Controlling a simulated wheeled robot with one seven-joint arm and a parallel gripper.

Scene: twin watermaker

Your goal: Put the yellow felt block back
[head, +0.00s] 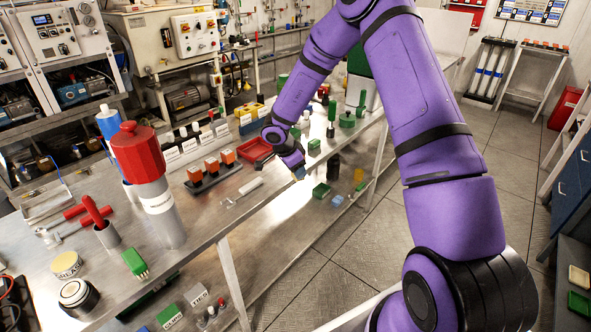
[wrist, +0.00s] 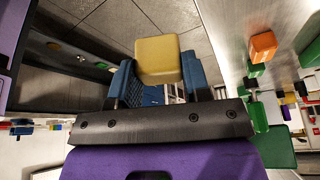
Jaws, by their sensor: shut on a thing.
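The yellow felt block (wrist: 159,56) shows in the wrist view, gripped between the two blue fingers of my gripper (wrist: 158,84). In the head view my gripper (head: 299,172) hangs at the front edge of the metal bench (head: 215,205), with its fingers pointing down. I cannot make out the block in the head view, where the gripper hides it. I cannot tell which spot on the bench or shelf belongs to the block.
On the bench are a red tray (head: 256,150), a dark rack with orange-topped blocks (head: 213,168) and a tall red-capped cylinder (head: 140,155). A lower shelf holds a green tray (head: 321,190) and a yellow item (head: 359,174). The tiled floor at right is clear.

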